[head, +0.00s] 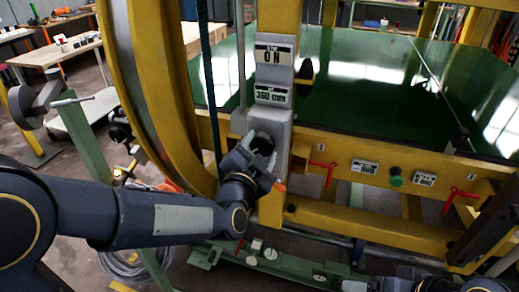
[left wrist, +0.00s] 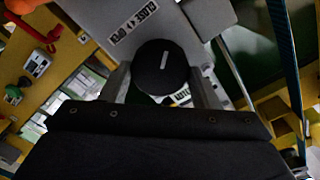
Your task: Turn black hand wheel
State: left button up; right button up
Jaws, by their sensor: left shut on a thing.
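The black hand wheel (left wrist: 162,66) is a round black knob with a white line on its face, on a grey housing (left wrist: 135,22) marked CLOSE and OPEN. In the left wrist view it sits between the two fingers of my left gripper (left wrist: 166,88), which is shut on it. In the head view my left gripper (head: 262,160) is at the lower part of the grey box (head: 270,100), and the wheel (head: 262,143) is partly hidden by it.
Another black knob (head: 306,72) sticks out from the grey box's right side. A yellow ring (head: 140,90) stands to the left. A yellow beam (head: 400,165) carries red handles (head: 323,172) and a green button (head: 396,181). A green rail (head: 270,262) runs below.

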pick_arm(q)
jog(key=shift+f, duration=0.15)
jog(key=o, duration=1)
jog(key=shift+s, duration=0.1)
jog(key=v, duration=0.7)
jog(key=shift+s+a, duration=0.15)
jog(key=shift+s, duration=0.1)
